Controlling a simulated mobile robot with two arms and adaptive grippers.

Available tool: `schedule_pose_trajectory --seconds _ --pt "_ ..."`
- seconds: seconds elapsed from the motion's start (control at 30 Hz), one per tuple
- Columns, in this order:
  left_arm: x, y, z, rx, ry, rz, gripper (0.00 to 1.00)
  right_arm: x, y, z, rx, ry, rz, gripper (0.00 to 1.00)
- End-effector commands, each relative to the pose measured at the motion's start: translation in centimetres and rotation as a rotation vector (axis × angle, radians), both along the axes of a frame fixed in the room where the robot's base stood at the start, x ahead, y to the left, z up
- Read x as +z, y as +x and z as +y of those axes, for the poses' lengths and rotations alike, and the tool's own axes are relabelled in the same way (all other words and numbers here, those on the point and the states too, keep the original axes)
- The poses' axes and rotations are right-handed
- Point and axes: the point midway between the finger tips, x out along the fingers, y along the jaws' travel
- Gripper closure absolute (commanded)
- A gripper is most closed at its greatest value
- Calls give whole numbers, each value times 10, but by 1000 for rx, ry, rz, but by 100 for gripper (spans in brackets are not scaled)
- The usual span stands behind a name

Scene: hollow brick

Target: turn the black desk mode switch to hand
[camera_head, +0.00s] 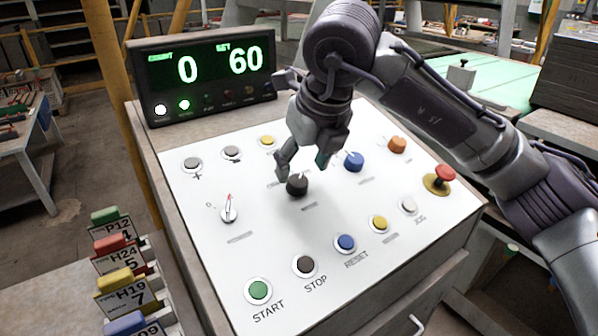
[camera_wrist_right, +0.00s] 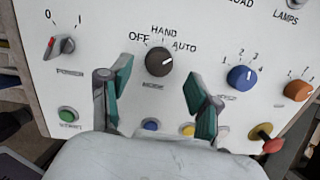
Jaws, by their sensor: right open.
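The black mode switch (camera_head: 297,184) is a round knob on the white sloping panel of the desk. In the right wrist view the black knob (camera_wrist_right: 159,61) sits among the labels OFF, HAND and AUTO, with HAND at the top. Its pale pointer mark seems to lean up and right, towards AUTO, but it is small. My right gripper (camera_head: 302,165) is open just above the knob. In the right wrist view its green-padded fingers (camera_wrist_right: 157,72) stand apart on either side of the knob, with gaps between. My left gripper is not in view.
A red emergency button (camera_head: 445,174) is at the right edge. Push buttons, including green START (camera_head: 259,290), line the front. A display (camera_head: 205,72) stands behind.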

Motion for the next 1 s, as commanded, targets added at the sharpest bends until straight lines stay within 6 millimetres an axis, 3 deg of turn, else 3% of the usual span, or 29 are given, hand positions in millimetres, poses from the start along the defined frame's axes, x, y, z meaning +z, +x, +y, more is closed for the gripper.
schedule_pose_trajectory --seconds 0.23,0.63,0.9,1.0 --pt "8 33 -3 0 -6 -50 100 -30 10 6 0 0 1 38" --pt "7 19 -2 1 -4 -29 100 -36 13 7 0 0 -1 39" --pt "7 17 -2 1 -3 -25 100 -36 13 7 0 0 -1 84" --pt "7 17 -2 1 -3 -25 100 -36 13 7 0 0 -1 97"
